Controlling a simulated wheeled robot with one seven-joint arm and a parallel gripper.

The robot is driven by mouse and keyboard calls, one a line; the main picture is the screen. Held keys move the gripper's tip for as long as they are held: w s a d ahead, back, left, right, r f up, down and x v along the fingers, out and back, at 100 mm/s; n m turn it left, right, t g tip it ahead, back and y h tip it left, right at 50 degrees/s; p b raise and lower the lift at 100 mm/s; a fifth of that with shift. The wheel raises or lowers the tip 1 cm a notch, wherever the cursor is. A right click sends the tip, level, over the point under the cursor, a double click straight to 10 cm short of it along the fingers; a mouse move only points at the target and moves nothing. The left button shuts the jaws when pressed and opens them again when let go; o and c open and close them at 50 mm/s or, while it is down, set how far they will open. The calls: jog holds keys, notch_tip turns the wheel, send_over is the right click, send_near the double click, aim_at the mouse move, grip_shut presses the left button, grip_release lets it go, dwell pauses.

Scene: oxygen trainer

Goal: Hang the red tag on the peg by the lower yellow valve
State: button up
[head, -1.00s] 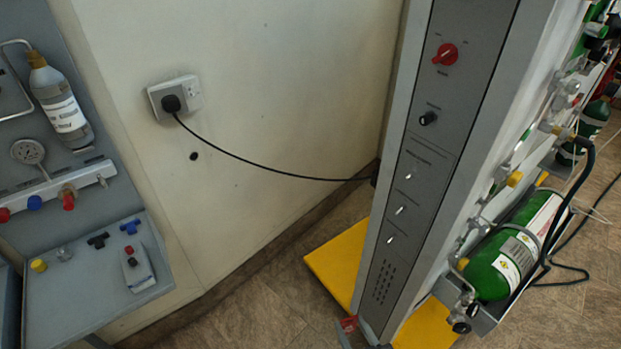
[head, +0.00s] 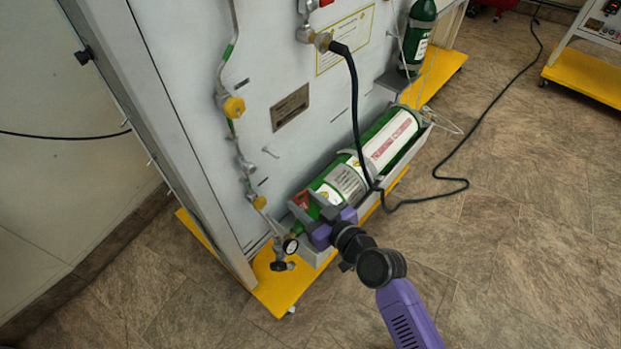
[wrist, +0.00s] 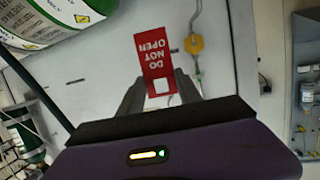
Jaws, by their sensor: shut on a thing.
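The red tag (head: 302,198), lettered "DO NOT OPEN", is gripped by its white-patched end between my gripper's (head: 308,216) fingers. In the wrist view the tag (wrist: 153,55) sticks out beyond the fingertips (wrist: 160,88), its lettering upside down. The lower yellow valve (head: 260,203) is on the pipe left of my gripper; the upper yellow valve (head: 234,107) is higher on it. A yellow valve (wrist: 194,44) shows right of the tag in the wrist view; I cannot tell which. A small peg (head: 270,152) projects from the panel above and right of the lower valve. The tag is apart from it.
A green cylinder (head: 395,140) lies in a tray behind my gripper. A black hose (head: 355,110) hangs in front of it and runs along the floor.

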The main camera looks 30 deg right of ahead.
notch_tip(320, 180, up, 6)
jog(key=w+d+f+n+y+b, duration=0.1)
jog(key=w+d+n+y+b, duration=0.1)
jog(key=shift+g+y, duration=0.3)
jog(key=shift+y, duration=0.1)
jog(key=shift+w+a, duration=0.55)
jog(key=shift+w, duration=0.95)
jog(key=shift+w+a, duration=0.5)
jog(key=shift+w, duration=0.95)
jog(key=shift+w+a, duration=0.55)
jog(key=shift+w, duration=0.95)
jog(key=o, duration=1.4)
